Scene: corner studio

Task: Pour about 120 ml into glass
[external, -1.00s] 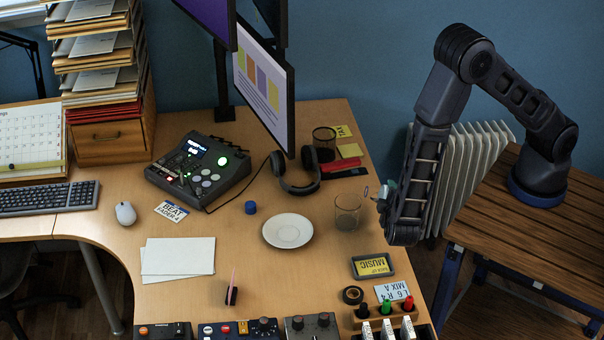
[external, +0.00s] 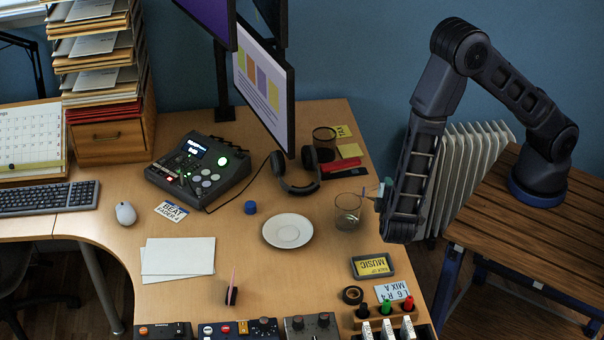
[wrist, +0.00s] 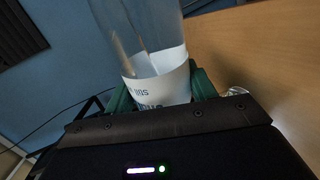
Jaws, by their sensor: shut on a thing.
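A clear drinking glass (external: 347,214) stands upright on the desk, right of the white saucer. My gripper (external: 384,192) is just right of the glass, a little above the desk, mostly hidden behind my forearm in the external view. In the wrist view my green fingers (wrist: 161,92) are shut on a clear container with a white printed label (wrist: 160,86). In the external view only a faint end of this container shows, tilted towards the glass near its rim. I cannot tell how much liquid is in either, or whether any is flowing.
The white saucer (external: 288,230) is left of the glass. Headphones (external: 295,180) and a dark cup (external: 324,146) stand behind it. The desk's right edge is close.

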